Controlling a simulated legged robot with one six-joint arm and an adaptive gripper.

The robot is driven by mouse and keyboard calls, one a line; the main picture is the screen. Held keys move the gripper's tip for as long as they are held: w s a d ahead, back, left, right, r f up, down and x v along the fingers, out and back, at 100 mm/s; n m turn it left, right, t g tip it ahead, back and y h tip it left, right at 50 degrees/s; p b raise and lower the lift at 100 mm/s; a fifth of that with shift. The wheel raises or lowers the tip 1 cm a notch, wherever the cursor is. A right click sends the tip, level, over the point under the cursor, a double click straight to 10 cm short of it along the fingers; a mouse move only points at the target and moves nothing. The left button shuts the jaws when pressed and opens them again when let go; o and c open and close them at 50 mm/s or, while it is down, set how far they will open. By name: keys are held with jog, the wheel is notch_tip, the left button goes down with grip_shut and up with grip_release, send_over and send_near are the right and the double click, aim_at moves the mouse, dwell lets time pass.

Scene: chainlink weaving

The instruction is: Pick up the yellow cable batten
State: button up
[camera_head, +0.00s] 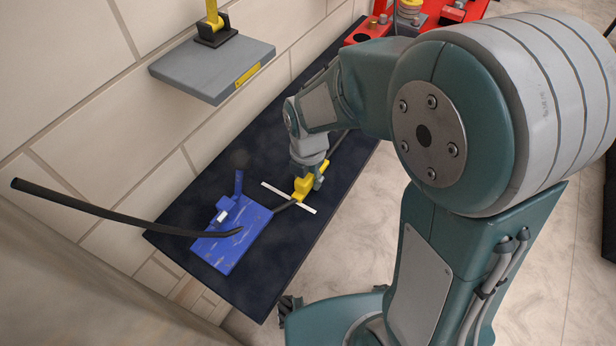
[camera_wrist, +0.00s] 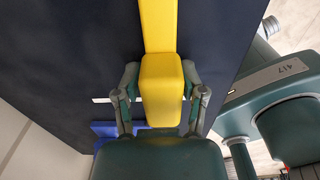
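The yellow cable batten (camera_head: 304,188) is on the dark table beside a white strip (camera_head: 288,197). In the wrist view it shows as a thick yellow block (camera_wrist: 162,88) with a narrower bar running away from the camera. My gripper (camera_head: 312,172) is lowered over the batten, pointing down. In the wrist view, my gripper (camera_wrist: 160,82) has one finger on each side of the block. The fingers lie close along its sides; whether they press on it is not clear. The batten's underside is hidden.
A blue board (camera_head: 233,246) with a blue fitting lies left of the batten. A grey wall shelf (camera_head: 212,72) overhangs the table's far side. A red fixture (camera_head: 368,28) stands at the far end. The table's near right stretch is bare.

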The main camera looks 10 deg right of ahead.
grip_shut()
